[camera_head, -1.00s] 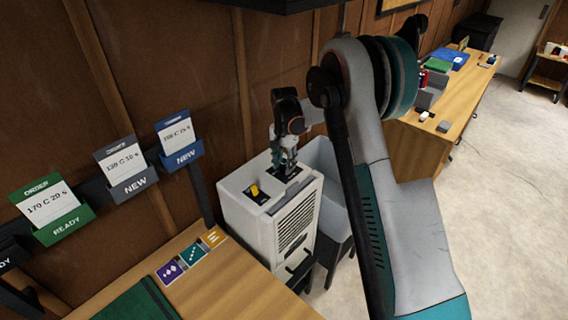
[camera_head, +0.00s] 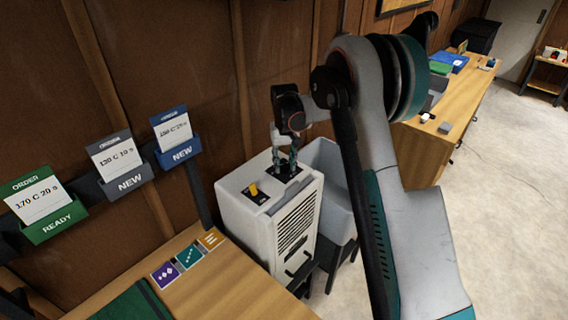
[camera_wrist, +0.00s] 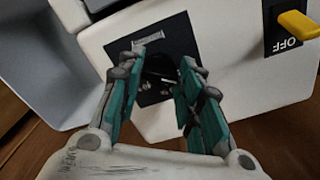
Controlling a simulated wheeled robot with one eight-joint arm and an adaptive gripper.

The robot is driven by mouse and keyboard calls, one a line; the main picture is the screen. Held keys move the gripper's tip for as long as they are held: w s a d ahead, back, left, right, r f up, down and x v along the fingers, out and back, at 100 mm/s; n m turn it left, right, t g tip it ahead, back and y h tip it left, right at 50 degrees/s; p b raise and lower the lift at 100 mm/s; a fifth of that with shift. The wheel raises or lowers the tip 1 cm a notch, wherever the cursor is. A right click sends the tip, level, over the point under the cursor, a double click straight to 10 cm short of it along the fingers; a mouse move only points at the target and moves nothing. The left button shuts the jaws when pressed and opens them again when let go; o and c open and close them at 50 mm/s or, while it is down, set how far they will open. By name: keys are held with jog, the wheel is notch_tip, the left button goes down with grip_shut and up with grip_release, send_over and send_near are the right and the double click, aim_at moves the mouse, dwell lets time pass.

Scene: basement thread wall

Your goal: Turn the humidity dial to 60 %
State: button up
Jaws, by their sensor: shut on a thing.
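The white machine (camera_head: 246,222) has a dark dial panel (camera_wrist: 180,40) on its top, also in the head view. My gripper (camera_head: 284,168) points down onto this panel from above. In the wrist view, the teal fingers of my gripper (camera_wrist: 162,68) are closed around the humidity dial (camera_wrist: 158,72), a dark knob mostly hidden in shadow between the fingertips. The dial's pointer and scale cannot be read. A pale label strip sits on the panel just beyond the fingers, too small to read.
A yellow lever switch (camera_wrist: 298,24) marked OFF sits on the same top; it also shows in the head view (camera_head: 254,190). A grey bin (camera_head: 333,205) stands beside the machine. A wooden bench (camera_head: 225,280) is in front, and the wall with order-card holders (camera_head: 130,183) is at left.

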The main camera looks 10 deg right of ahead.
aim_at(285, 164)
jog(key=shift+n, duration=0.7)
jog(key=o, duration=1.1)
jog(key=shift+d, duration=0.1)
jog(key=shift+c, duration=0.2)
jog(key=shift+r, duration=0.1)
notch_tip(285, 164, up, 12)
